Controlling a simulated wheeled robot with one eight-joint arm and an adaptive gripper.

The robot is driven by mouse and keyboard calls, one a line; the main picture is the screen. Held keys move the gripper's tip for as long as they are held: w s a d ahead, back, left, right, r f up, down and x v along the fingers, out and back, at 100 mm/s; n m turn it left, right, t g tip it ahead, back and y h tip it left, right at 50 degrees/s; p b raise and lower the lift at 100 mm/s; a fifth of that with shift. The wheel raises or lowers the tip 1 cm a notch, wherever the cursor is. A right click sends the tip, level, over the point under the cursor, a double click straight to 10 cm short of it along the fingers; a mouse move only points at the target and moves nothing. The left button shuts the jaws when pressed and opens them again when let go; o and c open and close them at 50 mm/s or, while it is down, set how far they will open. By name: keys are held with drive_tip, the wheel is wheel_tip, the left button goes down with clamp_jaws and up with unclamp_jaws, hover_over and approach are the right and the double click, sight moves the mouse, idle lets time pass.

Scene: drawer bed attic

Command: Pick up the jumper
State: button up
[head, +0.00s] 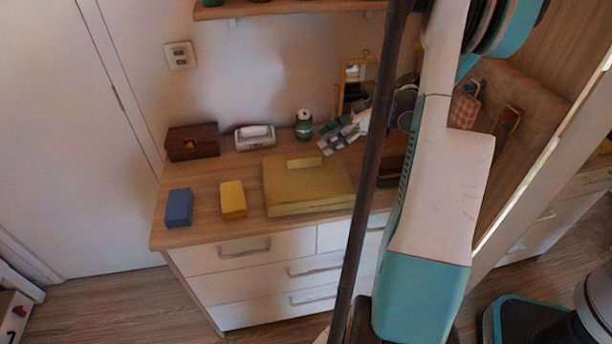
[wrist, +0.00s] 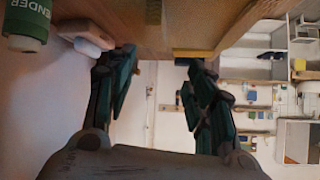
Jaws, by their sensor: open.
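What looks like the jumper is a flat, folded olive-yellow slab (head: 290,190) on the wooden dresser top in the head view. A small yellow bar (head: 304,162) lies on it. My gripper (head: 328,140) is just behind the slab's far right corner, beside the green can (head: 304,128); whether it is above or touching anything is unclear. In the wrist view my gripper's fingers (wrist: 158,80) are spread apart with nothing held between them. The slab cannot be made out surely in the wrist view. My arm hides part of the dresser's right side.
A brown box (head: 192,142), a white holder (head: 255,138), a blue block (head: 179,208) and a yellow block (head: 232,200) stand on the dresser (head: 205,225). A mirror (head: 357,75) stands behind. The green can also shows in the wrist view (wrist: 27,22). Bare wood lies between the blocks.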

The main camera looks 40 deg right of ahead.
drive_tip(key=n+t, duration=0.1)
approach(308, 156)
drive_tip(key=shift+n+y, duration=0.3)
drive_tip(key=shift+y, duration=0.1)
drive_tip(key=b+x, duration=0.2)
drive_tip(key=x, duration=0.2)
drive_tip(key=b+x, duration=0.2)
drive_tip(key=x, duration=0.2)
drive_tip(key=shift+w+d+f, duration=0.1)
drive_tip(key=shift+w+f, duration=0.05)
drive_tip(key=shift+f, duration=0.2)
clamp_jaws()
